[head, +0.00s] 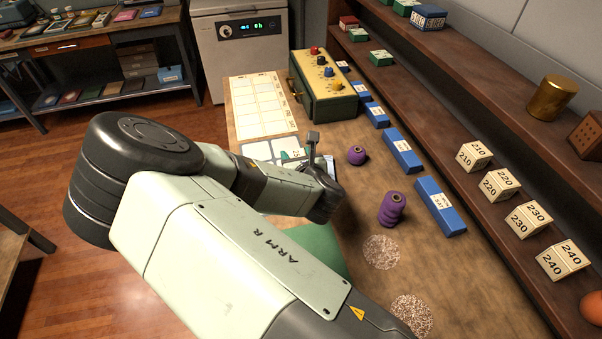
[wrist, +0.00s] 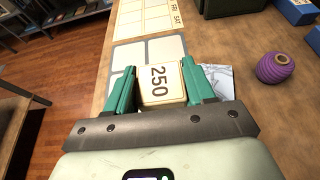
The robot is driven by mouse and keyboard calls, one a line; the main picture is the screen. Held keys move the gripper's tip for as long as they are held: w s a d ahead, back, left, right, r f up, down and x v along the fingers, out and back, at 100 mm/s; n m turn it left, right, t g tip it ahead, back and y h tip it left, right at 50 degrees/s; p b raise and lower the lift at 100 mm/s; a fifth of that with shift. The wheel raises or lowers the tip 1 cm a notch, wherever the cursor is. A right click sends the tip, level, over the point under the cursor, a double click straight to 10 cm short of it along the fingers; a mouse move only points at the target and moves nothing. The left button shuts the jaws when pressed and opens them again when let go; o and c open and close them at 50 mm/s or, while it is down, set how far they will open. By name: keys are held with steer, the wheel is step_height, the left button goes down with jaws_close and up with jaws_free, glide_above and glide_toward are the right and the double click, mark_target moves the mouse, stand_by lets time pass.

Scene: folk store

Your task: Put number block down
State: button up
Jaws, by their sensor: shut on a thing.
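My gripper (wrist: 159,88) is shut on a cream number block (wrist: 158,80) marked 250. Its two green fingers press the block's left and right sides in the wrist view. I cannot tell whether the block touches the sheet. In the head view my arm hides most of the gripper (head: 300,158) and block. Other number blocks, marked 210 (head: 474,156), 220 (head: 500,184), 230 (head: 528,219) and 240 (head: 563,260), stand in a row on the lower shelf at right.
Purple spools (head: 392,210) and (head: 356,155) stand on the table right of the gripper. Blue boxes (head: 440,206) line the shelf's foot. A green box with coloured knobs (head: 322,94) and a calendar sheet (head: 262,105) lie farther back. A gold tin (head: 551,97) stands on the shelf.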

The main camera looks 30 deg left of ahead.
steer(key=s+d+r+m+t+h, duration=0.1)
steer(key=s+d+m+t+h, duration=0.25)
steer(key=d, duration=0.55)
steer(key=s+d+m+t+h, duration=0.1)
steer(key=s+d+m+h, duration=0.2)
steer(key=d+m+h, duration=0.45)
steer(key=f, duration=0.1)
steer(key=d+f+n+y, duration=0.1)
steer(key=f, duration=0.1)
steer(key=d+f+n, duration=0.1)
steer(key=f, duration=0.1)
steer(key=shift+s+g, duration=0.25)
steer(key=shift+s, duration=0.05)
steer(key=shift+f, duration=2.2)
steer(key=shift+f, duration=0.1)
steer(key=o, duration=1.1)
